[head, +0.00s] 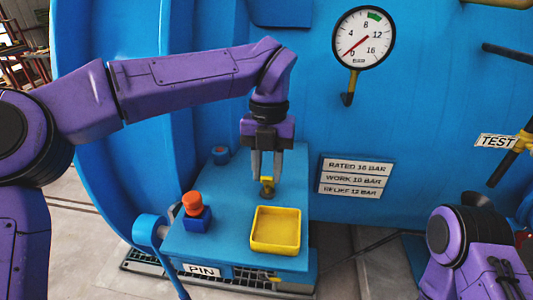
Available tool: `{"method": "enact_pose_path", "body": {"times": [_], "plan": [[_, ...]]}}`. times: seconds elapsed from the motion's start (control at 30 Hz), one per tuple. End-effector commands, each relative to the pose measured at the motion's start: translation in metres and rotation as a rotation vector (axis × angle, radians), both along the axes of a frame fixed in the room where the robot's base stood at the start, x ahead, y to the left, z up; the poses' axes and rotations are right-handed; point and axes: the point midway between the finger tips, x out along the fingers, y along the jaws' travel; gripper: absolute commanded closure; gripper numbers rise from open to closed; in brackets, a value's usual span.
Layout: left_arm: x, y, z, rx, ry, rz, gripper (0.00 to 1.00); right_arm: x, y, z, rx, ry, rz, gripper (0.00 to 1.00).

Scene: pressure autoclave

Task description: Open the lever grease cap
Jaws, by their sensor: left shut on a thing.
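My left gripper (266,183) points straight down over the blue shelf. Its fingers are shut on a small yellow piece (266,180) with a dull brownish-grey part below it. This looks like the grease cap, but its lever and hinge are too small to make out. The fingers hide part of it. Whether the cap is lifted or seated cannot be told. My right arm shows at the lower right, and its gripper is not in view.
A yellow tray (275,248) sits on the blue shelf (232,240) in front of the gripper. An orange knob (193,202) on a blue block stands to the left. A pressure gauge (363,37), a rating plate (355,178) and a TEST tag (495,141) are on the right.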

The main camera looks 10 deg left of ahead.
Motion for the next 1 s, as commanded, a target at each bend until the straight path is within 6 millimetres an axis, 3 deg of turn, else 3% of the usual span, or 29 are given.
{"method": "enact_pose_path", "body": {"times": [0.03,0.23,0.6,1.0], "plan": [[0.003,0.0,0.013,0.002,0.041,0.002,0.99,0.0,0.0,0.027,0.0,0.0,0.0,0.57],[0.011,0.0,0.009,0.004,0.192,0.003,0.99,0.0,0.0,0.061,0.0,0.0,0.0,0.57],[0.024,0.0,0.002,0.004,0.397,0.002,0.99,0.0,0.0,0.065,0.0,0.0,0.0,0.57],[0.026,0.0,0.001,0.003,0.462,-0.001,0.99,0.0,0.0,0.065,0.0,0.0,0.0,0.57]]}}
